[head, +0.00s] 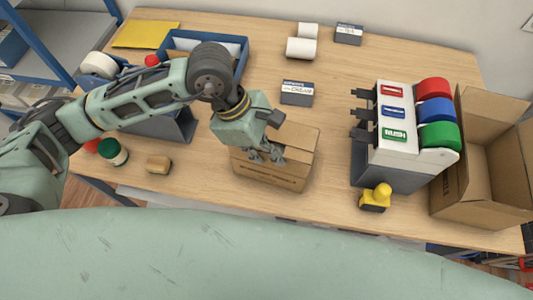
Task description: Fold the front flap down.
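A small brown cardboard box (272,178) stands near the front middle of the counter, with printing on its front face. A flap (296,134) shows on its top towards the back right. My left gripper (266,158) points down at the top of the box, near its front edge. Its grey fingers are at or just above the cardboard; I cannot tell whether they touch it or how far apart the tips are. The gripper and wrist hide the left part of the box top, so the front flap's angle is unclear. My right gripper is not in view.
A large open carton (485,195) is at the far right. A labelled small box (297,92) lies behind.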

